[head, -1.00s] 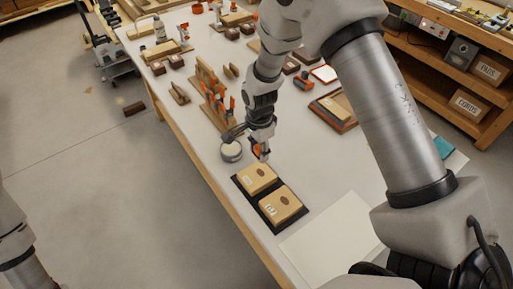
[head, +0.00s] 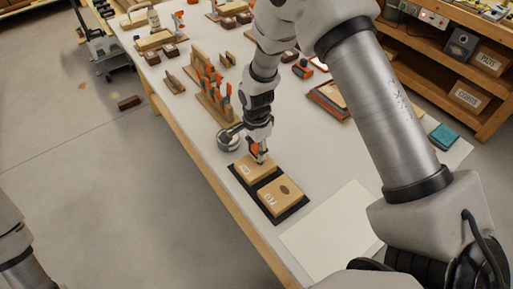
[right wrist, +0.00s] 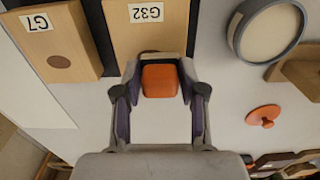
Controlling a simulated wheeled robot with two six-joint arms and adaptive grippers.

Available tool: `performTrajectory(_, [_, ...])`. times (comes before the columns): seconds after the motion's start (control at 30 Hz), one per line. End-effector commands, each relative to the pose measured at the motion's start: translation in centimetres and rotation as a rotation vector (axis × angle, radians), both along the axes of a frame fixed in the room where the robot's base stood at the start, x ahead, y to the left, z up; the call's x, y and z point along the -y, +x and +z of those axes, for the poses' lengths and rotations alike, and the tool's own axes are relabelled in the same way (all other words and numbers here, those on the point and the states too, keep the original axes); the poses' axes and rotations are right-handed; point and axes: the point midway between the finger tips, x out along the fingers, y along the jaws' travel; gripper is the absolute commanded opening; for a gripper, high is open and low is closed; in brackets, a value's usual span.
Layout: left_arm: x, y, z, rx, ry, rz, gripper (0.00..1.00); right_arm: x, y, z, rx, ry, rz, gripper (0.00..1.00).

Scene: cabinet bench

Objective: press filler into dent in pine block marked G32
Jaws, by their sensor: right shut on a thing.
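The pine block marked G32 (right wrist: 150,22) lies on a black tray (head: 239,183); in the head view it is the farther block (head: 252,170). My right gripper (head: 260,158) is over its far right part. In the right wrist view the gripper (right wrist: 160,85) is shut on an orange-handled tool (right wrist: 160,80). The tool's tip is hidden, and only a dark sliver of the dent shows above the handle, so contact cannot be told. A round tin with pale contents (right wrist: 270,32), likely the filler, stands beside the block. My left gripper is out of view.
The second pine block, marked G7 (right wrist: 55,45), shares the tray and has a dark oval dent. A small orange piece (right wrist: 263,115) lies near the tin. A pale sheet (head: 330,232) lies at the near right.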

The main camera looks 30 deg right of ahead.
Motion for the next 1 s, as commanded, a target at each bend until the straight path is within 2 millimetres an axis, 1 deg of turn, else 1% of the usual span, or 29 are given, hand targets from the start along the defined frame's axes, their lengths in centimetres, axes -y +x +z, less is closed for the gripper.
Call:
performTrajectory(0.23, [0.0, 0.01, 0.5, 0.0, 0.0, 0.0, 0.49, -0.04, 0.08, 0.12, 0.001, 0.0, 0.0, 0.13])
performTrajectory(1.0, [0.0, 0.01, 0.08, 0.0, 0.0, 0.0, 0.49, -0.05, 0.07, -0.74, 0.0, 0.0, 0.0, 0.13])
